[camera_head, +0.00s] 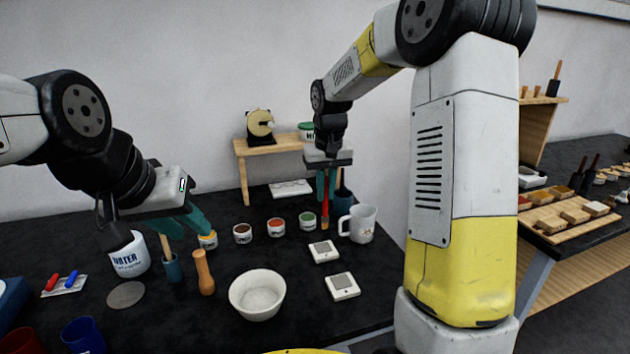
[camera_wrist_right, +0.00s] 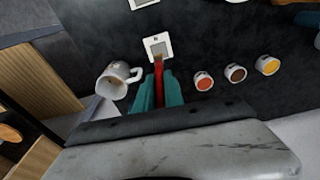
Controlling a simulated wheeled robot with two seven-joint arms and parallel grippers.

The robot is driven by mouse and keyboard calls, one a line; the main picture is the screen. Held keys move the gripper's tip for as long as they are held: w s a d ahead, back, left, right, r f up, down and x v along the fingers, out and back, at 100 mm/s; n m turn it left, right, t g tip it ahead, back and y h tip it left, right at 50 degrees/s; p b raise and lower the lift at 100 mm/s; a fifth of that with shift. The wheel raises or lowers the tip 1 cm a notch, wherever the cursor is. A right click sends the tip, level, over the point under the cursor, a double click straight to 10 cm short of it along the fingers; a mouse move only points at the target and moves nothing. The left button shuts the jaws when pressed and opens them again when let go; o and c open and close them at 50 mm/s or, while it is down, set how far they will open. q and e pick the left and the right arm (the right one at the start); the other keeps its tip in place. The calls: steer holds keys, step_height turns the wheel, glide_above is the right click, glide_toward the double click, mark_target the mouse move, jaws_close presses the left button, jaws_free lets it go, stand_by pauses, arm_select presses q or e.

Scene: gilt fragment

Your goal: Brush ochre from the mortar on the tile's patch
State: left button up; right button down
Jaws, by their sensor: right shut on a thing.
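My right gripper (camera_head: 327,182) is shut on a red-handled brush (camera_head: 325,213), which points down above the table. In the right wrist view the brush (camera_wrist_right: 158,84) has its brown tip overlapping a small white tile with a grey patch (camera_wrist_right: 155,43); contact cannot be told. In the head view this tile (camera_head: 323,251) lies behind a second similar tile (camera_head: 342,287). The white mortar (camera_head: 244,302) stands left of the tiles, its inside pale. A wooden pestle (camera_head: 204,272) stands beside it. My left gripper (camera_head: 186,226) looks open and empty, near the yellow jar (camera_head: 208,240).
A white mug (camera_head: 361,224) stands right of the brush. Jars of brown (camera_head: 243,234), red (camera_head: 276,229) and green (camera_head: 308,222) stand in a row. A water pot (camera_head: 128,258) and blue cup (camera_head: 173,268) stand left. A wooden shelf (camera_head: 265,147) is behind.

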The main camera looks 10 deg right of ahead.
mark_target(325, 216)
steer(key=shift+w+f, duration=0.1)
steer(key=shift+f, duration=3.85)
